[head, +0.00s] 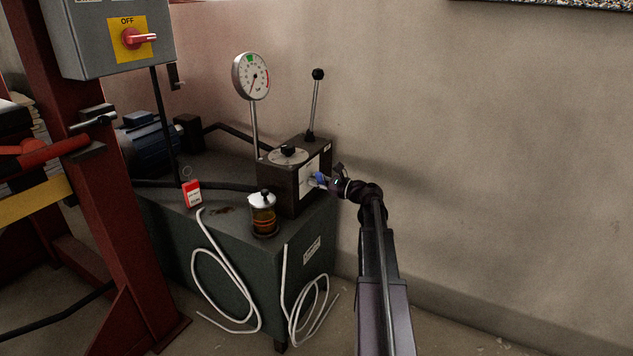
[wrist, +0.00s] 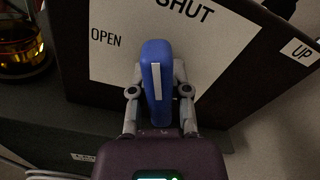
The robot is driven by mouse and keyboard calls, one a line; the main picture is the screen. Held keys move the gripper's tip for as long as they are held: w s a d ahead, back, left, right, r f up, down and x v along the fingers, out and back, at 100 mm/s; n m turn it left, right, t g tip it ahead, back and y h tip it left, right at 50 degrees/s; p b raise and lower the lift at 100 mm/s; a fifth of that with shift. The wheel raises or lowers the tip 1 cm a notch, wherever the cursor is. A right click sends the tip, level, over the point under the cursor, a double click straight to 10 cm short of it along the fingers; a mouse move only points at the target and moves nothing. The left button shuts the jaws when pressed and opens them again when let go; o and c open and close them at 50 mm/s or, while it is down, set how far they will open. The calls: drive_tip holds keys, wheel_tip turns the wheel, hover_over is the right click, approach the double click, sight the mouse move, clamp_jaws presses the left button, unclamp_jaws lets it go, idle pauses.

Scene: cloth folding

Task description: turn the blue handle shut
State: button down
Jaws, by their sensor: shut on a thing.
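The blue handle (wrist: 156,75) is on the front face of a dark valve block (head: 292,176). In the wrist view it stands upright with a white stripe along it, pointing up toward the SHUT mark on a white label plate (wrist: 107,62). The OPEN mark is to its left. My gripper (wrist: 158,88) has one finger on each side of the handle and is shut on it. In the head view the handle (head: 319,178) is small and partly covered by my gripper (head: 325,182).
The block stands on a dark green cabinet (head: 222,268) with a gauge (head: 251,76), a black-knobbed lever (head: 314,100) and an amber jar (head: 263,214). White hoses (head: 225,265) hang in front. A red frame (head: 120,200) is at left. The wall at right is bare.

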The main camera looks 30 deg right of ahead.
drive_tip(key=m, duration=0.4)
drive_tip(key=shift+m, duration=0.4)
drive_tip(key=c, duration=0.6)
unclamp_jaws()
drive_tip(key=v, duration=1.2)
drive_tip(key=shift+d, duration=0.1)
drive_tip(key=shift+s+f, duration=0.1)
idle(0.4)
